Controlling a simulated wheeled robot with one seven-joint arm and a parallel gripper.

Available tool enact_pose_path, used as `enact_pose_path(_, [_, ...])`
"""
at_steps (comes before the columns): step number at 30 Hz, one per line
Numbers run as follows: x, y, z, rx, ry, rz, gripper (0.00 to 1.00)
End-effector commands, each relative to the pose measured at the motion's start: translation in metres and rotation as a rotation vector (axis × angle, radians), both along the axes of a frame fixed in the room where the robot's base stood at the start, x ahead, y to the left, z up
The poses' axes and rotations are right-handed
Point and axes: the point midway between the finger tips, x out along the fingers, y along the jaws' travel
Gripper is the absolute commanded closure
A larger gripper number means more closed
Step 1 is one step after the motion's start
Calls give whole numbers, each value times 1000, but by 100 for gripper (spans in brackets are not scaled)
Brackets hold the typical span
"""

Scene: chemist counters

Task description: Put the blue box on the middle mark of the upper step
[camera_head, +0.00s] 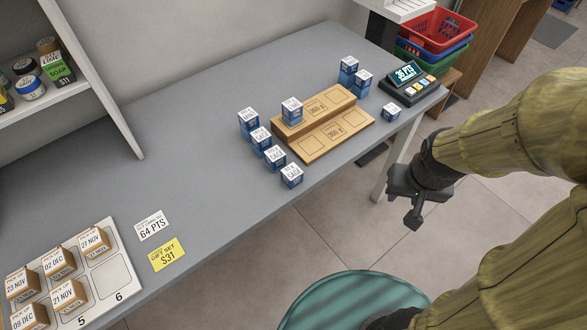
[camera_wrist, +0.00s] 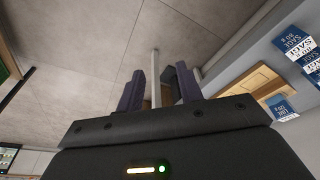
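A two-level wooden step stand is on the grey counter. Its upper step (camera_head: 329,103) is at the back and its lower step (camera_head: 318,145) in front. The upper step's middle mark carries printed text and is bare. One blue box (camera_head: 292,112) with a white top stands on the upper step's left mark. Similar blue boxes stand in a row left of the stand (camera_head: 261,139), and others are right of it (camera_head: 348,72), (camera_head: 390,112). My gripper (camera_head: 414,214) is off the counter's front edge, right of the stand. In the wrist view my gripper (camera_wrist: 160,90) is open and empty.
A points display (camera_head: 408,80) stands at the counter's right end, with stacked baskets (camera_head: 437,30) beyond. A teal round seat (camera_head: 350,302) is below the front edge. The counter's middle is clear.

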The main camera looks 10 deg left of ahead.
Motion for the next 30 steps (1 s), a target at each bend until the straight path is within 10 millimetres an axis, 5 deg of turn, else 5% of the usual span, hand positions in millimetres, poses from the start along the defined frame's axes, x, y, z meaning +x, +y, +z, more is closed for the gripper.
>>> enact_pose_path(3, [0,0,0,0,0,0,64])
enact_pose_path(7, [3,3,3,-1,3,15,38])
enact_pose_path(11, [17,21,15,-5,23,92,36])
enact_pose_path(14, [36,50,31,-15,50,207,36])
enact_pose_path(21, [71,161,69,-55,142,574,36])
enact_pose_path(27, [70,242,87,-91,201,815,36])
enact_pose_path(30, [67,259,89,-100,215,867,36])
